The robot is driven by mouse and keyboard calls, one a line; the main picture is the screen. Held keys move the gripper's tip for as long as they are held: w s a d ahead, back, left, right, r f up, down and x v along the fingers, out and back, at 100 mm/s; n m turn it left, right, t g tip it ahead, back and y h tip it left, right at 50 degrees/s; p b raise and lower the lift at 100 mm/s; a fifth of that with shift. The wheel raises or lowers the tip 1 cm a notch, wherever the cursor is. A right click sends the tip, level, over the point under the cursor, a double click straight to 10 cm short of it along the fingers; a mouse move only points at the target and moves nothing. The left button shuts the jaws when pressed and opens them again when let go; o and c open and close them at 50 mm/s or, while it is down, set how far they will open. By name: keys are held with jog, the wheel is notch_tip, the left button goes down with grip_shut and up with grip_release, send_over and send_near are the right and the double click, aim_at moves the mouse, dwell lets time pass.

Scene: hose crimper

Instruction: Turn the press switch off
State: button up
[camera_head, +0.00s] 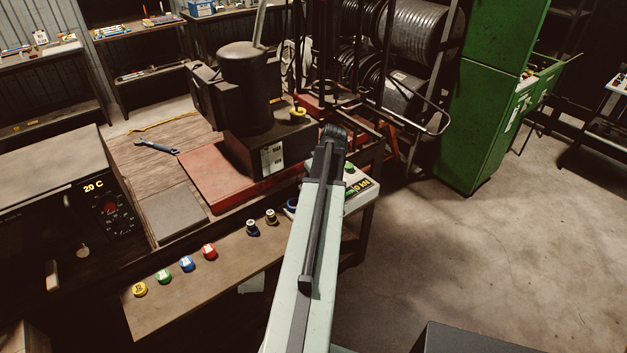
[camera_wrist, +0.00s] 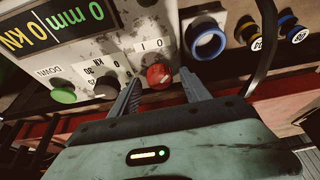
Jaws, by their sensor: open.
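The press control panel (camera_wrist: 115,45) fills the upper left of the wrist view, with a lit display. A round red switch knob (camera_wrist: 160,75) sits on it beside a label with 0 and 1 marks. My open gripper (camera_wrist: 160,84) has one finger on each side of this knob; I cannot tell whether they touch it. A dark knob (camera_wrist: 105,88) and a green button (camera_wrist: 63,92) sit further left. In the head view, my arm hides much of the panel (camera_head: 358,193), and the fingertips cannot be made out.
A blue ring (camera_wrist: 207,42) and small coloured dies lie right of the panel in the wrist view. In the head view, several coloured dies line the bench front (camera_head: 190,285). A black press (camera_head: 247,85) stands on a red base. A green cabinet (camera_head: 485,100) stands beyond open floor.

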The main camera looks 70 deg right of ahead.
jog(key=p+v, duration=0.7)
jog(key=shift+s+r, duration=0.15)
jog(key=shift+r, duration=0.15)
jog(key=w+a+f+n+g+y+b, duration=0.1)
jog(key=w+a+f+n+b, duration=0.1)
jog(key=w+a, duration=1.25)
jog(key=w+a+f+n+y+b, duration=0.1)
jog(key=w+a+f+y, duration=0.1)
jog(key=w+a, duration=1.25)
jog(key=w+a+f+n+g+b, duration=0.1)
jog(key=w+a, duration=0.1)
jog(key=a, duration=1.6)
jog(key=w+a+f+n+g+b, duration=0.1)
jog(key=w+a+f+n, duration=0.1)
jog(key=a, duration=1.6)
jog(key=shift+w+a+f+g+h+b, duration=0.3)
jog(key=shift+w+g+b, duration=0.1)
jog(key=shift+w, duration=0.25)
